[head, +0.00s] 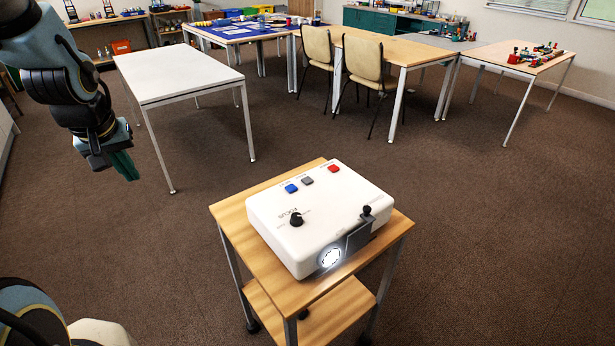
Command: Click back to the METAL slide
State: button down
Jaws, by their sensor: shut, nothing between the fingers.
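A white projector (310,212) stands on a wooden cart (232,214) in the front middle of the head view. Its lens (330,257) glows white. On its top are a blue button (291,188), a grey button (307,181) and a red button (333,169). The small lettering by the buttons is too small to read. A black focus knob (296,219) sits nearer its front. A small black knob (367,210) stands by the lens on a dark plate. My gripper (126,172) is shut and empty at the left, up and left of the cart, apart from the projector. No slide picture is in view.
A white table (178,75) stands behind my gripper. Farther back are a table with blue mats (237,32), two beige chairs (362,58) and a table with small toys (530,60). Brown carpet (470,220) lies clear around the cart.

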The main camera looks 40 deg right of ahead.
jog(key=s+d+m+h+p, duration=0.15)
jog(key=d+h, duration=0.25)
jog(key=d, duration=1.4)
jog(key=m+g+h, duration=0.3)
jog(key=h, duration=0.1)
send_over(305, 182)
jog(key=shift+f+p, duration=0.3)
jog(key=shift+f, duration=0.15)
notch_tip(305, 182, down, 9)
jog(key=b, duration=0.7)
jog(key=shift+r+b, duration=0.1)
jog(key=shift+b, duration=0.3)
jog(key=shift+f, duration=0.4)
